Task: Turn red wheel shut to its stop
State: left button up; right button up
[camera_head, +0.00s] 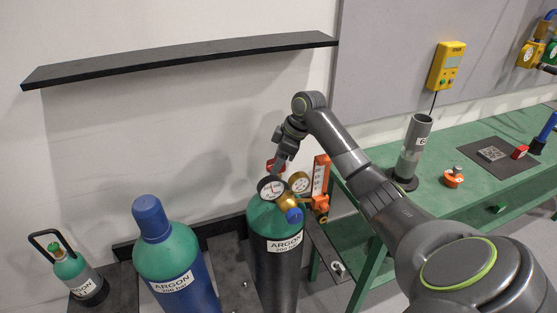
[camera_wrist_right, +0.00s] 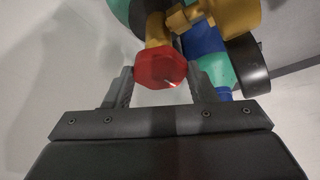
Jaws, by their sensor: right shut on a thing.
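The red wheel (camera_wrist_right: 160,66) sits on top of a brass valve stem (camera_wrist_right: 157,30) and fills the space between my right gripper's fingers in the right wrist view. My right gripper (camera_wrist_right: 160,82) is shut on the wheel from both sides. In the head view the wheel (camera_head: 276,165) is a small red patch under my right gripper (camera_head: 279,160), partly covered by it. The valve tops the dark argon cylinder (camera_head: 277,262) with the green shoulder. A dark-rimmed gauge (camera_head: 271,188) stands in front of it. My left gripper is not in view.
A blue-capped argon cylinder (camera_head: 172,262) and a small handled bottle (camera_head: 72,272) stand to the left. An orange flowmeter (camera_head: 320,180) is close on the right of the valve. A green workbench (camera_head: 462,195) lies further right. A black shelf (camera_head: 180,59) is on the wall above.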

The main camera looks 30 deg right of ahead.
jog(key=shift+r+m+p, duration=0.25)
jog(key=shift+m+p, duration=0.15)
jog(key=shift+p, duration=0.45)
jog(key=m+h+p, duration=0.1)
jog(key=m+p, duration=0.1)
jog(key=p, duration=0.2)
jog(key=m+t+h+p, duration=0.1)
jog(key=m+p, duration=0.2)
jog(key=p, duration=0.1)
jog(key=m+h+p, duration=0.1)
jog(key=m+p, duration=0.2)
jog(key=p, duration=0.1)
jog(key=shift+s+a+r+t, duration=0.1)
jog(key=shift+a+t, duration=0.2)
jog(key=shift+m+h+p, duration=0.4)
jog(key=shift+m+p, duration=0.1)
jog(key=shift+m, duration=0.6)
jog(key=shift+a+f+m+h, duration=0.15)
jog(key=shift+m+h, duration=0.25)
jog(key=shift+m, duration=0.5)
jog(key=m+h, duration=0.1)
jog(key=m, duration=0.2)
jog(key=shift+f+m+g, duration=0.1)
jog(key=shift+m+g, duration=0.2)
jog(key=shift+g, duration=0.1)
jog(key=shift+w+m+g+h, duration=0.2)
jog(key=shift+m+g+h, duration=0.35)
jog(key=shift+m, duration=1.15)
